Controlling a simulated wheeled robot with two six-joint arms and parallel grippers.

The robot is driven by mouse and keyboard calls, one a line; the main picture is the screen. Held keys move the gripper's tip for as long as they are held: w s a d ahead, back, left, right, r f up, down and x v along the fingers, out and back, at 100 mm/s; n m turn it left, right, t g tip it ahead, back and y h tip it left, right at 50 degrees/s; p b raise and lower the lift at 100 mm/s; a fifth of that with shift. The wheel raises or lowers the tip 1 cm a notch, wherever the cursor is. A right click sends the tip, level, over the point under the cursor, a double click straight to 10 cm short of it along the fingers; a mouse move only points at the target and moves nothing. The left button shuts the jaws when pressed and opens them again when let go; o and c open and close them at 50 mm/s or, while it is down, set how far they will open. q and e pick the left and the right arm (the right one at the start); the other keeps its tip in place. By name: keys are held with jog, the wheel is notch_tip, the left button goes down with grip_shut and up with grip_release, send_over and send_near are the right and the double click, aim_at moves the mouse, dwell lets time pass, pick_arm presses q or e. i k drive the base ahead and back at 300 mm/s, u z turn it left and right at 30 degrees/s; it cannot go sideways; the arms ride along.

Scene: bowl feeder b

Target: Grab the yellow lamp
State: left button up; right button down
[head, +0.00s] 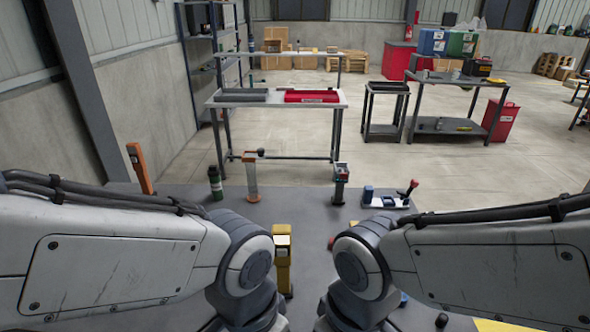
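The yellow lamp (283,262) appears to be the upright yellow object with a pale panel near its top. It stands on the grey table (300,210) between my two arms, close to the left arm's joint, which sits just left of it. Its lower part is near the bottom of the view. Both arms reach in from the sides and bend down toward the bottom edge. Neither gripper's fingers can be seen, so nothing shows of their hold.
A workbench with a red tray (312,96) is beyond.

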aim_at(281, 234)
jog(key=u, duration=2.75)
jog(key=k, duration=0.95)
jog(key=z, duration=1.05)
jog(key=i, duration=0.5)
jog(key=z, duration=0.05)
